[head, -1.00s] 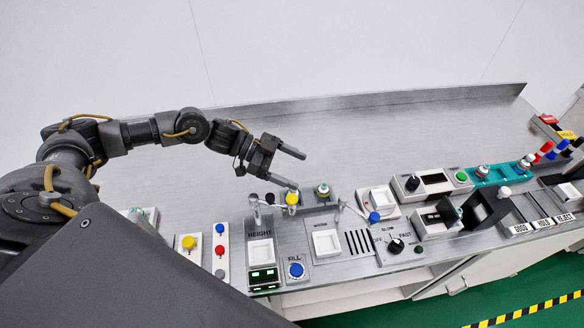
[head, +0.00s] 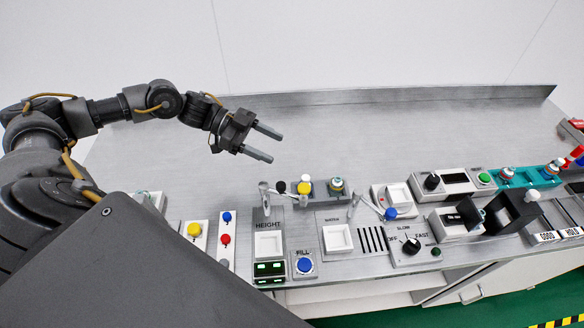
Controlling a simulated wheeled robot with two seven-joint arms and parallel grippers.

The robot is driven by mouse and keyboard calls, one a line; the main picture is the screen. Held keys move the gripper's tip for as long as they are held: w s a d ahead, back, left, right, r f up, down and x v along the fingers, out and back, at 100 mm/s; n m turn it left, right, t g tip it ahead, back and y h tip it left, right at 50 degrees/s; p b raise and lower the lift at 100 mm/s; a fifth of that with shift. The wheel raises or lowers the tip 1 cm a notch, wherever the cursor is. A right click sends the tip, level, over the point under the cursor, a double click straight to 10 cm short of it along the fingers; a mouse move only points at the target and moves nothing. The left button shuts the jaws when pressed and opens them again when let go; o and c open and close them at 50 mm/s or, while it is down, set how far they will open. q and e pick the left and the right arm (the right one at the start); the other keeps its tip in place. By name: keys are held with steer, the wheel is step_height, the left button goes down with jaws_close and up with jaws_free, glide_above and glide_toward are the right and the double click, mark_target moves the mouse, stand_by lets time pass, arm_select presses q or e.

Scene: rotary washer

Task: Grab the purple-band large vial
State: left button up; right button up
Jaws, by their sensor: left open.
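No purple band can be made out at this size. A small vial (head: 337,186) stands in a grey-blue holder behind the white panels, just right of a yellow piece with a white top (head: 304,185). Two more vials, the left one (head: 507,174) and the right one (head: 550,171), stand in a teal rack (head: 528,178) at the right. My left gripper (head: 271,146) is open and empty above the bare metal surface, behind and left of the holder. My right gripper is out of view.
Along the front are a yellow button (head: 194,230), a HEIGHT panel (head: 268,244), a blue FILL button (head: 305,265), a dial (head: 411,245) and black upright plates (head: 509,207). Metal levers (head: 264,198) rise left of the holder. The metal bench (head: 400,130) behind is clear.

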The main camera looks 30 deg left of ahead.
arm_select(q)
steer(key=n+t+b, duration=0.1)
steer(key=n+t, duration=0.1)
glide_toward(297, 193)
steer(key=shift+y, duration=0.3)
steer(key=r, duration=0.4)
steer(key=shift+w+a+r, duration=0.15)
steer(key=shift+a+r, duration=0.2)
steer(key=shift+w+d, duration=0.15)
steer(key=shift+d, duration=0.1)
steer(key=p+x, duration=0.1)
steer(key=x, duration=0.4)
steer(key=shift+f, duration=0.15)
steer(key=shift+d, duration=0.2)
steer(key=p+x, duration=0.2)
steer(key=x, duration=0.2)
steer(key=shift+d, duration=0.25)
steer(key=shift+d+f, duration=0.25)
steer(key=shift+c, duration=0.3)
steer(key=shift+a+r, duration=0.1)
steer(key=c, duration=1.1)
